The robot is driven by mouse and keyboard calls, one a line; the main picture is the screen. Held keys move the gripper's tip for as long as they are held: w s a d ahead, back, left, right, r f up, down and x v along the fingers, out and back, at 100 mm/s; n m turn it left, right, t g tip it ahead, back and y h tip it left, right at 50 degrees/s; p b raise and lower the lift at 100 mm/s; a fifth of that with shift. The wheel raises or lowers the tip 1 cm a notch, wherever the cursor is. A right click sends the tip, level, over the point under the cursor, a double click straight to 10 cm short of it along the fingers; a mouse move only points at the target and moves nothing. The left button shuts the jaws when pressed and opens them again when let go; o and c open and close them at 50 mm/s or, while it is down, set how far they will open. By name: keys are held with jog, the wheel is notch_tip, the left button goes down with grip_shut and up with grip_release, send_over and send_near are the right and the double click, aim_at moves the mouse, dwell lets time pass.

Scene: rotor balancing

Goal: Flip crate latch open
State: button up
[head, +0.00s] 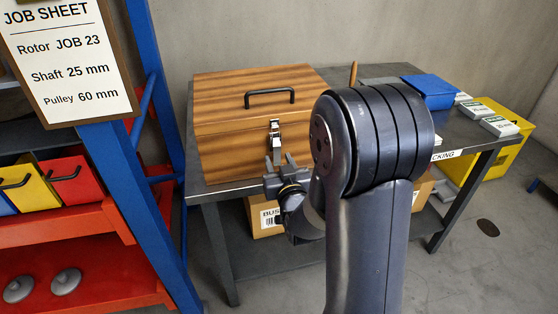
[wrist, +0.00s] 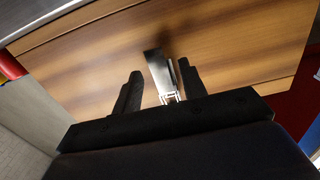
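The wooden crate (head: 225,115) stands on a dark metal table, its lid down and a black handle (head: 270,95) on top. Its silver latch (head: 275,135) is on the front face and crosses the lid seam. In the wrist view the latch (wrist: 160,72) lies between the two dark fingers, closer to the right one. My gripper (head: 272,168) is in front of the crate at the latch's lower end; it also shows in the wrist view (wrist: 160,85). The fingers are apart, with a gap on the left of the latch. Contact on the right is unclear.
A blue bin (head: 430,90) and small white boxes (head: 500,126) are on the right of the table (head: 222,190). A yellow bin (head: 508,140) stands beyond. A blue-framed rack (head: 160,150) with red shelves is at left. A cardboard box (head: 262,217) sits beneath the tabletop.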

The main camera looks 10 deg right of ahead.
jog(key=shift+w, duration=0.1)
jog(key=shift+c, duration=0.3)
grip_shut()
